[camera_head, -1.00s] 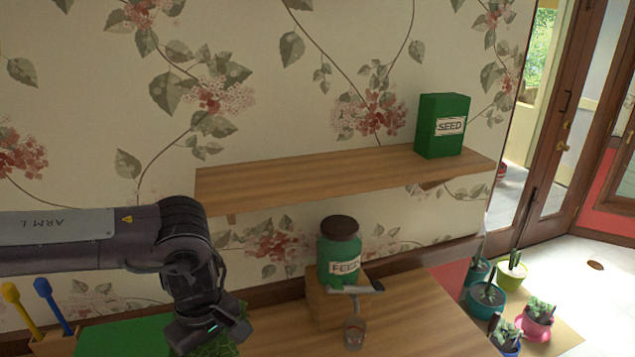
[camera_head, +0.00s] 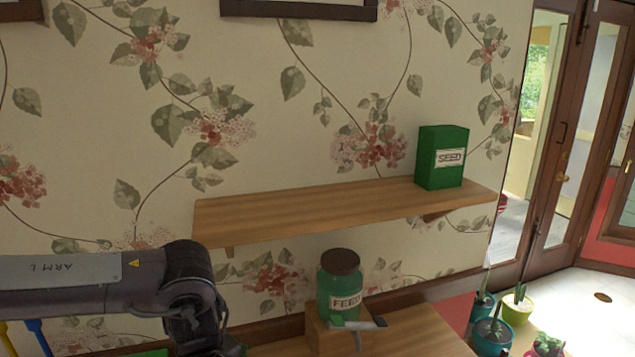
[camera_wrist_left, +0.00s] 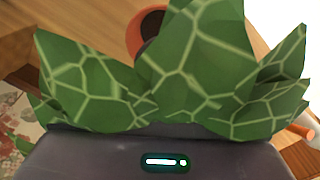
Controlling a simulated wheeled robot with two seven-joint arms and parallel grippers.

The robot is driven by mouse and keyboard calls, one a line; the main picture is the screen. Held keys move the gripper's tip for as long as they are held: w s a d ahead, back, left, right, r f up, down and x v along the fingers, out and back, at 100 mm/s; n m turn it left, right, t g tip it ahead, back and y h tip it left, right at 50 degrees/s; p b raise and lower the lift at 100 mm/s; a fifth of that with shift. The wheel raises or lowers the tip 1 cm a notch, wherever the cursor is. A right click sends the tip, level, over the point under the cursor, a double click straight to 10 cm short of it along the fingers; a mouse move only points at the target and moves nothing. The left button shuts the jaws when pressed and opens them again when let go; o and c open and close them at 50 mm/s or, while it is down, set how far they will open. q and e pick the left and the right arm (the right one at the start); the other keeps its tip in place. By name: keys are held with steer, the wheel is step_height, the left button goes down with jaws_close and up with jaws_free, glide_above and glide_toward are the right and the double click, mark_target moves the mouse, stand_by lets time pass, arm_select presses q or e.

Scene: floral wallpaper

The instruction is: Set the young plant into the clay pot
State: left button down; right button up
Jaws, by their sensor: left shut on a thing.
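The young plant (camera_wrist_left: 195,70), with broad green leaves and pale veins, fills the middle of the left wrist view. My left gripper (camera_wrist_left: 165,132) is shut on it; the leaves hide the fingertips and the plant's lower part. Behind the leaves, at the top of that view, is the orange rim of the clay pot (camera_wrist_left: 133,38) with a dark inside. The plant appears apart from the pot, but the leaves cover part of it. In the head view my left arm reaches the bottom edge, and its gripper is mostly cut off. My right gripper is not in view.
A wooden shelf (camera_head: 330,208) with a green seed box (camera_head: 442,158) juts from the wall above the table (camera_head: 420,335). A green feed jar (camera_head: 340,287) stands on a wooden block (camera_head: 318,332) beside a handled tool (camera_head: 357,324). Potted plants (camera_head: 490,335) stand at the right.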

arm_select(q)
steer(key=shift+f, duration=0.15)
step_height(320, 180, down, 9)
steer(key=b, duration=0.6)
stand_by(0.8)
steer(key=shift+f+b, duration=1.75)
steer(key=shift+f, duration=0.65)
stand_by(1.5)
steer(key=c, duration=1.2)
jaws_free()
steer(key=shift+r, duration=0.1)
